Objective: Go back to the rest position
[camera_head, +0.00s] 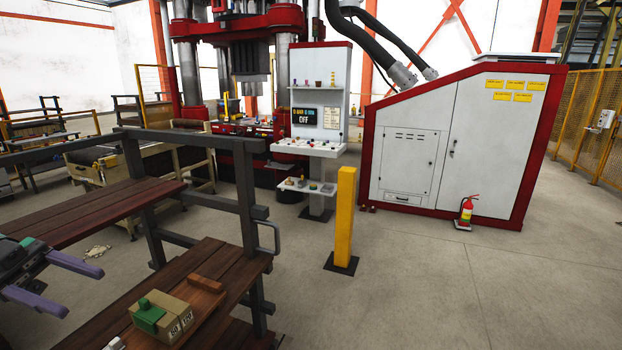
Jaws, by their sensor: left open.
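My left gripper (58,282) shows at the left edge of the head view. Its two purple-tipped fingers are spread apart with nothing between them. My right gripper is not in view. A tan box with a green part on top (162,317) sits on the near wooden bench (215,258), with number labels on its front side. A reddish-brown block (206,284) lies behind it on the same bench.
A dark metal frame (245,190) stands at the bench's far side. A yellow post (343,215) stands ahead. A control panel (321,95) with a screen reading OFF stands before the red press (240,25). A white and red cabinet (455,140) and a fire extinguisher (466,212) are right. Floor at right is clear.

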